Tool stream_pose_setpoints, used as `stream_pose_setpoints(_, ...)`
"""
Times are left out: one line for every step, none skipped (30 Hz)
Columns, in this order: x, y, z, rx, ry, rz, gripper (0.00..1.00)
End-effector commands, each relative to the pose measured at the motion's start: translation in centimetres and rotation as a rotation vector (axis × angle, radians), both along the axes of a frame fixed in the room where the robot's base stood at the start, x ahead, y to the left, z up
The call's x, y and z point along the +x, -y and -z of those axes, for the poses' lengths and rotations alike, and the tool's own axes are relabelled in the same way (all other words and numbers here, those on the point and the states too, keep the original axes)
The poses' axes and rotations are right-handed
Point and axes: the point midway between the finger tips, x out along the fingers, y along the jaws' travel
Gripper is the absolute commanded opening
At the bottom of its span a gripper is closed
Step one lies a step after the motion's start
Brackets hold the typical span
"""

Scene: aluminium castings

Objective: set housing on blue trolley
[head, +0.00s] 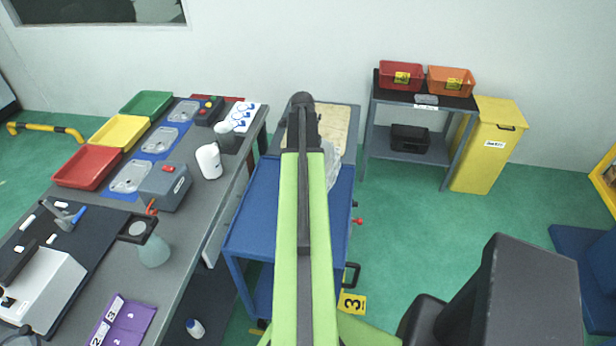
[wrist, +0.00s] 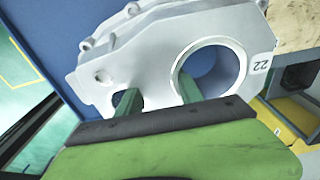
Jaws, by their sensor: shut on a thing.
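The housing (wrist: 150,55) is a pale grey aluminium casting with a large round bore, a smaller opening, bolt lugs and a "22" label. My gripper (wrist: 157,93) is shut on it, with green fingers at the bore and the smaller opening. The blue trolley (head: 252,222) stands in the middle of the head view. Its blue top also shows behind the housing in the wrist view (wrist: 60,35). In the head view my arm hides my gripper and most of the housing; a pale edge (head: 332,165) shows right of the arm. I cannot tell whether the housing touches the trolley.
A grey workbench (head: 190,243) with bins, tools and bottles runs along the left. A tan board (head: 336,122) lies on a surface behind the trolley. A shelf (head: 405,158) with red and orange bins and a yellow cabinet (head: 488,150) stand back right.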

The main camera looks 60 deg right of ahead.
Motion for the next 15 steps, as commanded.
stream_pose_setpoints(0.0, -1.5, 1.5, -0.001, 0.0, -0.004, 0.0)
stream_pose_setpoints(0.1, -2.2, 1.9, -0.001, 0.0, -0.004, 0.0)
stream_pose_setpoints(0.2, -3.0, 2.4, -0.001, 0.0, -0.003, 0.0)
stream_pose_setpoints(0.3, -3.7, 2.8, -0.001, 0.0, -0.003, 0.0)
stream_pose_setpoints(0.4, -4.3, 3.2, -0.001, 0.0, -0.004, 0.0)
stream_pose_setpoints(0.5, -5.1, 3.6, -0.001, 0.0, -0.004, 0.0)
stream_pose_setpoints(0.6, -5.7, 3.9, -0.001, 0.0, -0.004, 0.0)
stream_pose_setpoints(0.6, -6.2, 4.2, -0.001, 0.0, -0.003, 0.0)
stream_pose_setpoints(0.7, -6.8, 4.5, -0.001, 0.0, -0.003, 0.0)
stream_pose_setpoints(0.8, -7.2, 4.7, -0.001, 0.0, -0.003, 0.0)
stream_pose_setpoints(0.9, -7.5, 4.8, -0.001, 0.0, -0.003, 0.0)
stream_pose_setpoints(0.9, -7.8, 5.0, -0.001, 0.0, -0.003, 0.0)
stream_pose_setpoints(1.0, -8.0, 5.0, -0.001, 0.0, -0.002, 0.0)
stream_pose_setpoints(1.0, -8.1, 5.1, -0.001, 0.0, -0.002, 0.0)
stream_pose_setpoints(1.0, -8.2, 5.1, -0.001, 0.0, -0.001, 0.0)
